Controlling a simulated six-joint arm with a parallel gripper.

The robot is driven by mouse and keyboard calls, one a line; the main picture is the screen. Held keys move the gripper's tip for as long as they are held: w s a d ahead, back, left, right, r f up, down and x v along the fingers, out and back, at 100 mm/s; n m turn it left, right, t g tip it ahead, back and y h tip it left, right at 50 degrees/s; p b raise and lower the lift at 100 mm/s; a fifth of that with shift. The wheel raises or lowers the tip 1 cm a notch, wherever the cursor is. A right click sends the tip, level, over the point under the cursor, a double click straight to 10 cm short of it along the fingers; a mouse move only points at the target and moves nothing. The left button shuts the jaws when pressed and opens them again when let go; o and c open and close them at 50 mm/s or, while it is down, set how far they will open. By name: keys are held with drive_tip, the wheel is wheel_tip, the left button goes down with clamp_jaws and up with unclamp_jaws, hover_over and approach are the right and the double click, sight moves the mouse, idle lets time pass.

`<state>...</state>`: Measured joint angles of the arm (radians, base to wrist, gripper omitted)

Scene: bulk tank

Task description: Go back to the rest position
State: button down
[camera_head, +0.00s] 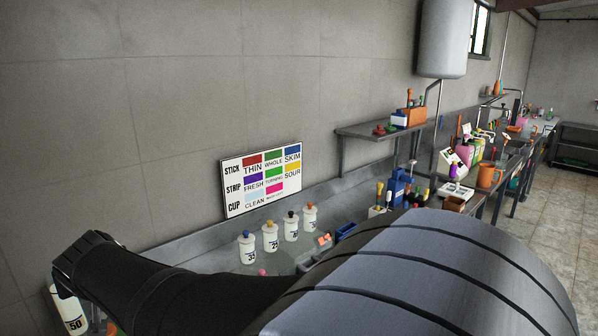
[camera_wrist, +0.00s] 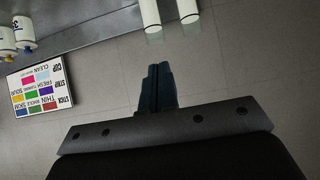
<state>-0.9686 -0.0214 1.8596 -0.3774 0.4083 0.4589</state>
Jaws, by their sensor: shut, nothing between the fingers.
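My gripper (camera_wrist: 158,88) shows in the wrist view as dark fingers shut together with nothing between them. Beyond the fingers are the grey wall and, at the top, two white cylinders (camera_wrist: 150,14) that are cut off by the picture edge. In the head view my dark arm fills the lower middle and reaches to the left. The gripper's fingertips are hidden there.
A colour chart board (camera_head: 262,180) leans on the wall behind a steel bench. Several white numbered bottles (camera_head: 247,250) stand before it. Another bottle (camera_head: 70,312), marked 50, is partly behind my arm. A shelf (camera_head: 375,131) and a tank (camera_head: 443,40) are right.

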drive_tip(key=shift+s+d+f, duration=1.95)
drive_tip(key=shift+f, duration=0.45)
drive_tip(key=shift+s+d+f, duration=1.95)
drive_tip(key=shift+s+f, duration=0.05)
drive_tip(key=shift+f, duration=0.35)
drive_tip(key=shift+s+d+f, duration=1.95)
drive_tip(key=shift+f, duration=0.45)
drive_tip(key=shift+s+d+f, duration=0.2)
drive_tip(key=shift+f, duration=0.55)
drive_tip(key=shift+s+d+f, duration=0.2)
drive_tip(key=shift+f, duration=0.6)
drive_tip(key=shift+s+d+f, duration=0.2)
drive_tip(key=shift+f, duration=0.55)
